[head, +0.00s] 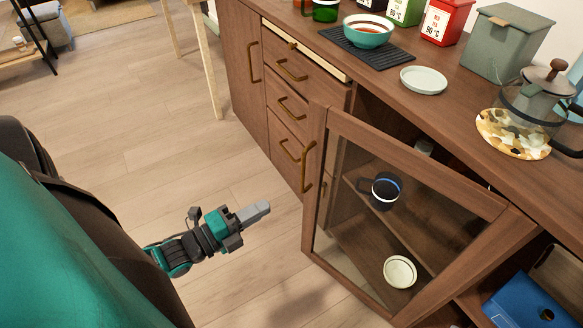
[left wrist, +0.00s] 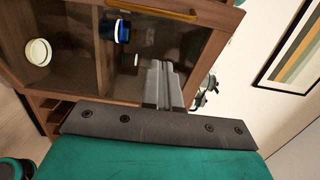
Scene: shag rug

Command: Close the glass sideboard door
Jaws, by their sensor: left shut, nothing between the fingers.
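The glass sideboard door (head: 320,222) has a brown wooden frame and stands open, swung out from the sideboard (head: 236,60). Its curved handle (head: 307,165) is on the left side of the frame. In the left wrist view the glass door (left wrist: 190,50) fills the upper part, with the handle along the top edge. My left gripper (head: 262,208) is shut and empty, to the left of the door and apart from it in the head view. Its fingers also show in the left wrist view (left wrist: 160,80). My right gripper is not in view.
A dark mug (head: 385,190) and a white bowl (head: 400,271) show through the glass. The top holds a teal bowl (head: 369,32), a plate (head: 424,79), a glass pot (head: 530,98) and canisters. A blue item (head: 530,303) is low at right.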

